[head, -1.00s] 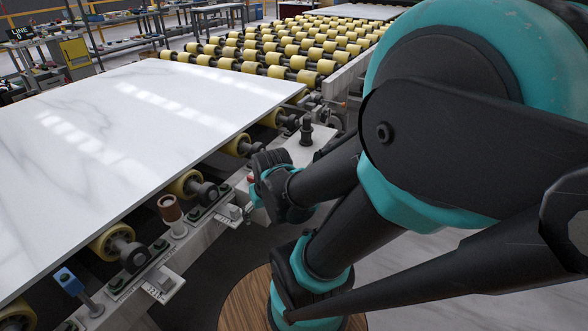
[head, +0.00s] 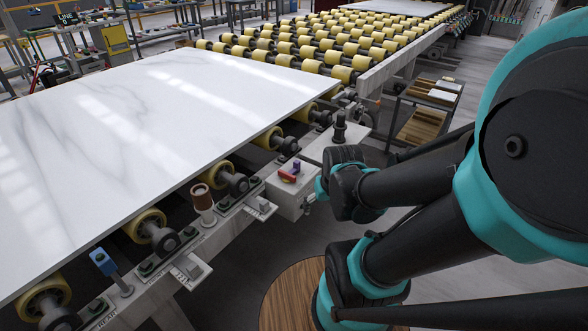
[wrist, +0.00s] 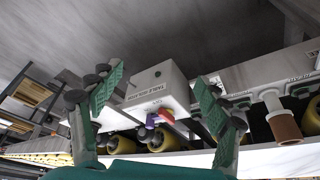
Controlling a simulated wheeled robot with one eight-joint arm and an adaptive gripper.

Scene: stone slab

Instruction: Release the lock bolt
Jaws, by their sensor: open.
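A pale control box (head: 290,198) with a red and purple handle (head: 290,172) stands at the slab table's edge. In the wrist view the box (wrist: 158,88) and handle (wrist: 160,117) show between my gripper's spread fingers (wrist: 158,76). My gripper is open and nothing is held; I cannot tell its distance to the box. In the head view the fingers are mostly hidden by my wrist, just right of the box. Upright posts along the rail are copper-brown (head: 203,203), blue (head: 104,263) and black (head: 340,127). I cannot tell which part is the lock bolt.
A white marble slab (head: 150,140) lies on yellow rollers (head: 150,225) at the left. A rail with small labelled brackets (head: 187,268) runs along its near edge. A roller conveyor (head: 340,40) and a cart (head: 425,105) stand behind. Open floor lies front right.

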